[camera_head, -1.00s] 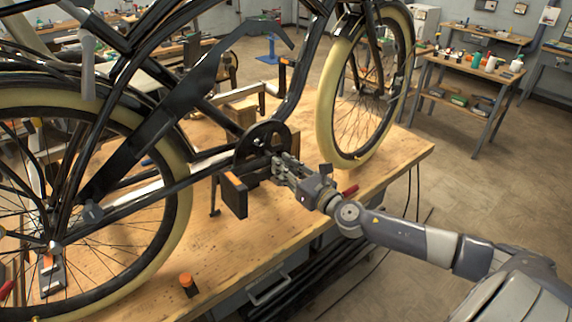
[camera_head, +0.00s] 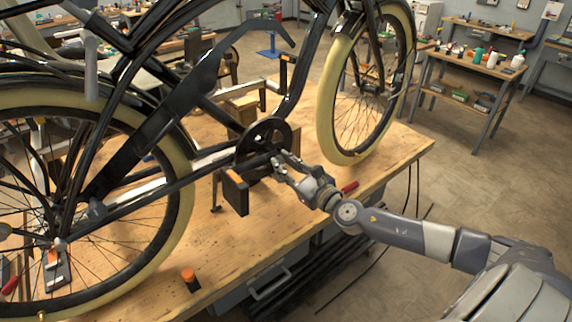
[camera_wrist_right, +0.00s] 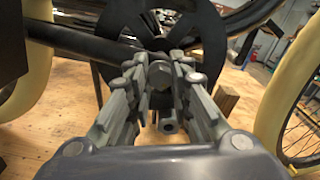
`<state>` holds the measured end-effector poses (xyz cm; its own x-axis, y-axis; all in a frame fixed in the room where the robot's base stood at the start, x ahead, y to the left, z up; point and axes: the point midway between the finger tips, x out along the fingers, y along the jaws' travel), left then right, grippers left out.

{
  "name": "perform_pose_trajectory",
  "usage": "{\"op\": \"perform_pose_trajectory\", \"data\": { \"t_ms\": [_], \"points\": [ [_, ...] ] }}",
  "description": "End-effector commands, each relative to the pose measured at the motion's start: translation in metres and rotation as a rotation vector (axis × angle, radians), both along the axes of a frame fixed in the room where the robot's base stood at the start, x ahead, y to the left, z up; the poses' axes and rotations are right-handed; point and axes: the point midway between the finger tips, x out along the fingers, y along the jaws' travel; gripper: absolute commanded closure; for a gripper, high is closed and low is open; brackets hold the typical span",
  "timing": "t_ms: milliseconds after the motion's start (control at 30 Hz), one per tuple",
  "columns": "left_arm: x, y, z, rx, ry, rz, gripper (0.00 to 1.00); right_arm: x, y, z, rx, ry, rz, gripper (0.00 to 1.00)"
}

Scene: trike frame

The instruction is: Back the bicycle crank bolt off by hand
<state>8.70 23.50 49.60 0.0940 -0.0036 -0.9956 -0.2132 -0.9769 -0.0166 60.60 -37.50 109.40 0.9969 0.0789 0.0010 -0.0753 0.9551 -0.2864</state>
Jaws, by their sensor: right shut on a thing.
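The black bicycle (camera_head: 150,140) stands upright on the wooden workbench. Its round black chainring (camera_head: 268,131) and crank are near the middle of the head view; the chainring also fills the upper middle of the right wrist view (camera_wrist_right: 190,22). My right gripper (camera_head: 278,161) is at the crank centre. In the right wrist view its fingers (camera_wrist_right: 161,82) close on the crank bolt (camera_wrist_right: 160,73), a small grey piece between the fingertips, partly hidden by them. A black pedal (camera_head: 235,192) hangs left of the gripper. My left gripper is not in view.
A small orange-capped black item (camera_head: 189,279) stands near the bench's front edge. A red-handled tool (camera_head: 349,187) lies right of the gripper. The wooden bench top (camera_head: 235,250) is clear in front of the pedal. The front wheel (camera_head: 335,100) stands behind and to the right.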

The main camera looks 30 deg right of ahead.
Motion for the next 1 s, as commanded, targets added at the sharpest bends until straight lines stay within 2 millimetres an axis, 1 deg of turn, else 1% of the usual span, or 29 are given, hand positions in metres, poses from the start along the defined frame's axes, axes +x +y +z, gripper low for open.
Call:
{"op": "perform_pose_trajectory", "data": {
  "t_ms": [33, 100, 133, 167, 200, 233, 567, 667, 767, 1000],
  "points": [
    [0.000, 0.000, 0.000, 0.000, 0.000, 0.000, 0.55, 0.002, -0.002, 0.006, -0.001, -0.011, -0.004, 1.00],
    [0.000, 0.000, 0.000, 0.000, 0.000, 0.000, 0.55, 0.002, -0.002, 0.006, 0.000, -0.011, -0.004, 1.00],
    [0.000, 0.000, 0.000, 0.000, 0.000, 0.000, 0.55, 0.002, -0.002, 0.006, 0.000, -0.011, -0.005, 0.78],
    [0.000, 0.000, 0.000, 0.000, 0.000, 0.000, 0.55, 0.002, -0.002, 0.006, 0.000, -0.011, -0.005, 0.71],
    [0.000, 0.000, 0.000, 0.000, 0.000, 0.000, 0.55, 0.002, -0.002, 0.006, 0.000, -0.011, -0.004, 0.62],
    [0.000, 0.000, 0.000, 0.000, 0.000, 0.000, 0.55, 0.002, -0.002, 0.005, 0.000, -0.010, -0.004, 0.60],
    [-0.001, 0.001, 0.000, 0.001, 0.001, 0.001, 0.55, 0.000, -0.001, 0.002, 0.001, -0.003, -0.001, 0.60],
    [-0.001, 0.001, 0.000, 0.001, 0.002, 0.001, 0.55, -0.003, -0.001, 0.001, 0.001, -0.001, -0.002, 0.60],
    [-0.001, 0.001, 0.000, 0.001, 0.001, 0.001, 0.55, -0.011, -0.001, 0.000, 0.001, 0.001, 0.000, 0.60],
    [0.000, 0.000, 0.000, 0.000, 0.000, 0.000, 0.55, -0.039, -0.004, -0.001, 0.000, 0.003, -0.001, 0.60]
  ]
}}
